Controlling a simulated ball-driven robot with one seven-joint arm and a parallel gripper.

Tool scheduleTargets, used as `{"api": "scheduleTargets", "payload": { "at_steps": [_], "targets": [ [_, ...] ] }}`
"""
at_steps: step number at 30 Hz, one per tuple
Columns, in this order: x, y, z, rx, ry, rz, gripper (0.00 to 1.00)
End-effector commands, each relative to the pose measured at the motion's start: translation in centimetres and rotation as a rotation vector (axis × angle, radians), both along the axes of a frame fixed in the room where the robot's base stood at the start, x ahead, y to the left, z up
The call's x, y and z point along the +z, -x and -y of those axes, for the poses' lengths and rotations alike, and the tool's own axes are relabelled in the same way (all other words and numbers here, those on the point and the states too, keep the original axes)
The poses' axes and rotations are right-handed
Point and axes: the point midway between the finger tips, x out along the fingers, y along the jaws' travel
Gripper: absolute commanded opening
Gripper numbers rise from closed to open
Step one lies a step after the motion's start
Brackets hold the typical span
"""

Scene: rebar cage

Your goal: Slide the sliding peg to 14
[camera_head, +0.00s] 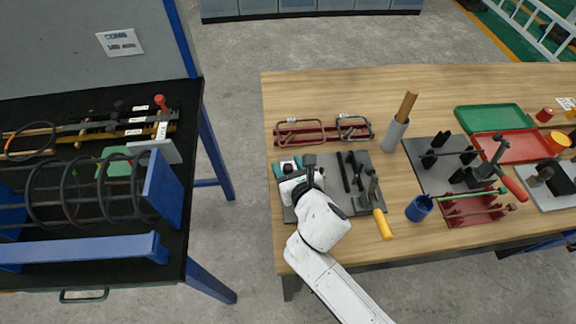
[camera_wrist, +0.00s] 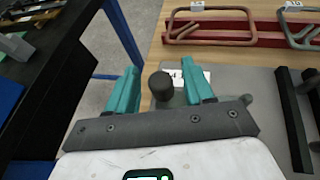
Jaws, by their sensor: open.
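A dark, round-topped knob (camera_wrist: 161,86), which looks like the sliding peg, stands at the left part of the grey plate (camera_wrist: 238,82) in the wrist view. My gripper (camera_wrist: 162,68) is open, with one teal finger on each side of the knob. I cannot tell whether either finger touches it. A small white label lies just behind the knob, partly hidden, and I cannot read its number. In the head view my gripper (camera_head: 288,164) is over the left end of the grey plate (camera_head: 345,207), and my wrist hides part of it.
A black bar (camera_wrist: 293,120) lies right of my gripper. A red rack (camera_head: 322,133) with bent bars stands behind. A yellow-handled lever (camera_head: 384,224) and blue cup (camera_head: 419,208) are to the right. The table's left edge is close; a gap separates it from the black bench (camera_head: 105,275).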

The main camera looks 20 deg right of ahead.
Motion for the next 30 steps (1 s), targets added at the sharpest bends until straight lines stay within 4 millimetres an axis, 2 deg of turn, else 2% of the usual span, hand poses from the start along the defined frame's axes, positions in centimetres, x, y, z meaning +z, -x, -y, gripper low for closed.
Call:
{"api": "scheduleTargets", "payload": {
  "at_steps": [5,12,18,24,30],
  "targets": [
    [0.6,1.7,-0.1,0.002,0.0,-0.001,0.52],
    [2.3,6.0,-0.4,0.004,0.001,-0.002,0.52],
    [3.5,8.8,-0.5,0.002,0.0,-0.001,0.52],
    [4.0,9.8,-0.6,0.001,0.0,-0.001,0.52],
    [4.1,9.9,-0.6,0.001,0.001,0.0,0.52]
  ]
}}
